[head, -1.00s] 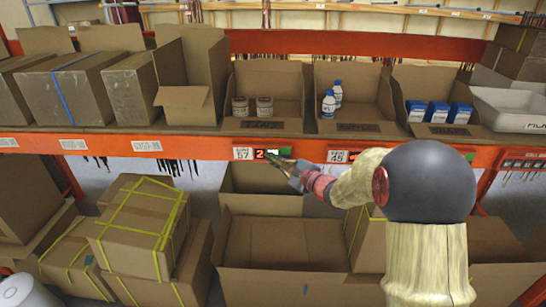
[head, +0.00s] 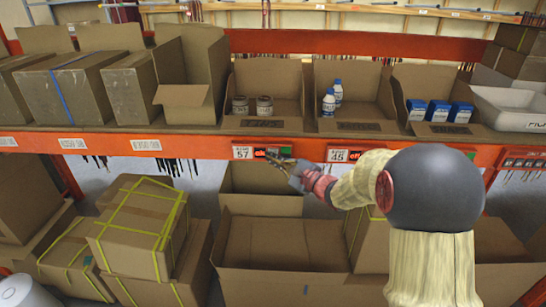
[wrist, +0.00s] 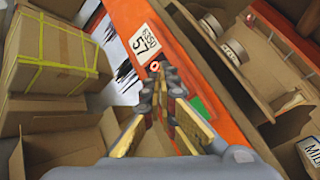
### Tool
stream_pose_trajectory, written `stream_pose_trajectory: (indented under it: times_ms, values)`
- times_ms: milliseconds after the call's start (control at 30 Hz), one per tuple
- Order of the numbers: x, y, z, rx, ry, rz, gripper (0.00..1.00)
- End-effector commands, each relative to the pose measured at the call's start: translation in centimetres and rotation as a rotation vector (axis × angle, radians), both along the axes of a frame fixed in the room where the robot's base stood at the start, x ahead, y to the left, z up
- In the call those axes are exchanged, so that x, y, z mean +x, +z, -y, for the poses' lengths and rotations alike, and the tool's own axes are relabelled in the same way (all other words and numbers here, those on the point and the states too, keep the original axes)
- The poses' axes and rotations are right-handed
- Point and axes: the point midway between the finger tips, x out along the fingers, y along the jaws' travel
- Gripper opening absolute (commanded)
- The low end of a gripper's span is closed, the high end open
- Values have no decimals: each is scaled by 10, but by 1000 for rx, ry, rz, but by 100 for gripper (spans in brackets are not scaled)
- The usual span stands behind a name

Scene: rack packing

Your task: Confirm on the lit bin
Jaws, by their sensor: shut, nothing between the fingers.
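The bin marked 57 (head: 242,152) has a pick module (head: 260,153) on the orange shelf beam, with small red lit characters that I cannot read surely. In the wrist view the 57 label (wrist: 146,42) shows, with a red lit mark (wrist: 154,66) below it and a green patch (wrist: 199,106) beside my right finger. My gripper (head: 272,160) is shut and empty, its tips at this module; it also shows in the wrist view (wrist: 166,76). The tips partly cover the module, and I cannot tell whether they touch it.
The module marked 45 (head: 346,155) is to the right, also lit red, under a bin with white bottles (head: 331,98). Blue boxes (head: 438,111) stand farther right. Strapped cartons (head: 138,228) and an open carton (head: 275,240) are below the beam.

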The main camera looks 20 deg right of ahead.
Motion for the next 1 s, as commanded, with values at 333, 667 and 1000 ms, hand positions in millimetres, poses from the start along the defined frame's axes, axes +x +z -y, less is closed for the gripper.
stream_pose_trajectory:
  times_ms: [333,667,1000]
  values:
    - [-6,-1,-2,1,1,-1,0]
    - [-22,-2,-7,0,1,-1,0]
    - [-50,-1,-16,0,0,0,0]
